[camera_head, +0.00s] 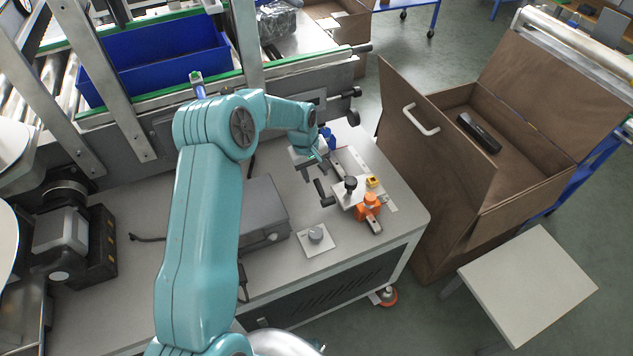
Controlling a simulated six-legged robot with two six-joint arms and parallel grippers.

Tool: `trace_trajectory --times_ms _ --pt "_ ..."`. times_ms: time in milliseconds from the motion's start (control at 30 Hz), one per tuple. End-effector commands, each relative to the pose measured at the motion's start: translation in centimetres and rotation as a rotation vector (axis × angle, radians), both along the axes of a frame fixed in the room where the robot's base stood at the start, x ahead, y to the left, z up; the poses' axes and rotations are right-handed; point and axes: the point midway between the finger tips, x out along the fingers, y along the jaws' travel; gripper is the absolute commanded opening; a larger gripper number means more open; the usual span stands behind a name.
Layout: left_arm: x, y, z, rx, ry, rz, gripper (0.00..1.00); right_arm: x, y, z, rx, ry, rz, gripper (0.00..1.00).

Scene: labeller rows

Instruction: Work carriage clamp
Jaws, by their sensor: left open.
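The carriage clamp assembly sits on the grey bench top, right of centre. It has a pale carriage plate (342,196) with a black knob (351,183), on a short metal rail. An orange clamp block (368,206) with a round orange top is at its near right side. A small yellow block (373,181) lies behind it. My left gripper (318,168) is open and empty, behind and left of the black knob. Whether its fingers touch anything is hard to tell. My right gripper is out of view.
A grey box (262,212) and a dial plate (316,238) stand left of the clamp. A blue bin (160,55) sits on the conveyor behind. A brown open crate (440,150) and a small pale table (530,285) are at the right. The bench's front right corner is clear.

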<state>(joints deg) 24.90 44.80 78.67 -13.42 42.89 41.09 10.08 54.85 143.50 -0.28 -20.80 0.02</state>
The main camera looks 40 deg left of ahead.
Motion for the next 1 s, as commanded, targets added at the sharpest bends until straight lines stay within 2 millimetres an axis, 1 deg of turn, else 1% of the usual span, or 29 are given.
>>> trace_trajectory --times_ms 33,100,200,300,433,667,767,800,833,1000 --pt "0.1 -0.1 -1.2 -0.002 0.003 0.0 0.45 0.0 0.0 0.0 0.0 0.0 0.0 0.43" --pt "0.3 -0.1 -2.5 0.0 0.002 0.001 0.45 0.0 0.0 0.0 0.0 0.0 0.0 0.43" --pt "0.5 -0.1 -4.0 0.001 0.001 0.0 0.45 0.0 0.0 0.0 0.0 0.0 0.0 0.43" --pt "0.7 -0.2 -4.9 0.001 0.0 0.0 0.45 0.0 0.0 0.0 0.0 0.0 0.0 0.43" --pt "0.7 -0.2 -5.5 0.001 -0.001 0.0 0.45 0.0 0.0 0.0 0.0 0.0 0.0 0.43" --pt "0.7 -0.2 -5.5 0.001 -0.001 0.0 0.45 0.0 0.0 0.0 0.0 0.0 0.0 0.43" --pt "0.7 -0.2 -5.5 0.001 -0.001 0.0 0.16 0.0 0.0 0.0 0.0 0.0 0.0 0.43" --pt "0.7 -0.2 -5.5 0.001 -0.001 0.0 0.03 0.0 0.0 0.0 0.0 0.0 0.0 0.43" --pt "0.7 -0.2 -5.5 0.001 -0.001 0.0 0.0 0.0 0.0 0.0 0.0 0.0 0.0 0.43" --pt "0.7 -0.2 -5.5 0.0 -0.001 0.0 0.0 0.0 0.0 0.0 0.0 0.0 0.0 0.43"
